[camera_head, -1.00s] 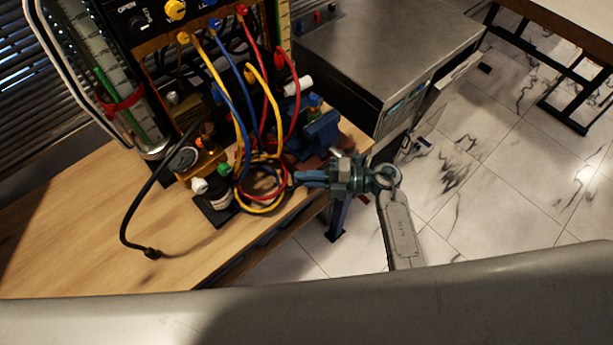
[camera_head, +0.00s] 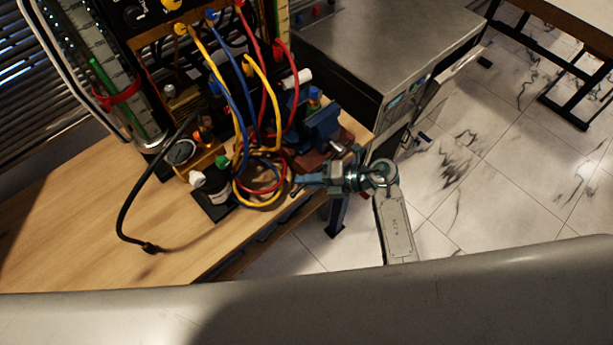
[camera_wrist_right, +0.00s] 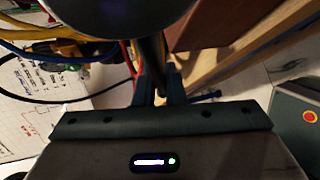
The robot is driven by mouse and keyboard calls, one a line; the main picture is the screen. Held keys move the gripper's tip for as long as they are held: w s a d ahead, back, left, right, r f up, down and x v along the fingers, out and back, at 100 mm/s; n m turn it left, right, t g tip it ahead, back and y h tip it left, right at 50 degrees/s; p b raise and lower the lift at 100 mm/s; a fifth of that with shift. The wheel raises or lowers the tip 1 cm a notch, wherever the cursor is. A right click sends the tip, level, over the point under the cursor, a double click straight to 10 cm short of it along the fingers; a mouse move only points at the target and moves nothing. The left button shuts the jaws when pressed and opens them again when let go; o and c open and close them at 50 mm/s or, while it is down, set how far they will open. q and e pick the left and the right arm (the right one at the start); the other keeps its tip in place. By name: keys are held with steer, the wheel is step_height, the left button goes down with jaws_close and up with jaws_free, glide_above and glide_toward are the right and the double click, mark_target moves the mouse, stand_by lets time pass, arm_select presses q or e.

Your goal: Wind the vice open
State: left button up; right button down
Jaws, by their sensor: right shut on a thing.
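The blue vice (camera_head: 318,130) stands on a red-brown base near the front right edge of the wooden bench, partly behind the cables. My right gripper (camera_head: 302,186) is in front of it at the bench edge, fingers pointing left. In the right wrist view the gripper (camera_wrist_right: 160,88) is shut on a dark bar (camera_wrist_right: 158,72), which appears to be the vice handle. The handle's full length and the gap between the vice jaws are hard to make out. My left gripper is not in view.
Yellow, blue and red cables (camera_head: 262,190) loop close beside the gripper. A steel cabinet (camera_head: 385,40) stands behind right. The bench's front left is clear.

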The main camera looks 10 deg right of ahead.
steer(key=shift+w+d+f+n+t+h, duration=0.15)
steer(key=shift+w+d+f+n+h, duration=0.05)
steer(key=shift+f+n+h, duration=0.25)
steer(key=shift+w+d+f+n+t+h, duration=0.15)
steer(key=shift+f+n+h, duration=0.15)
steer(key=shift+f, duration=0.25)
steer(key=c, duration=1.7)
jaws_free()
steer(key=shift+o, duration=1)
steer(key=shift+w+a+f, duration=0.15)
steer(key=shift+a, duration=0.05)
steer(key=shift+d, duration=0.1)
steer(key=b+v, duration=0.3)
steer(key=v, duration=0.7)
steer(key=shift+d+r, duration=0.25)
steer(key=shift+r, duration=0.05)
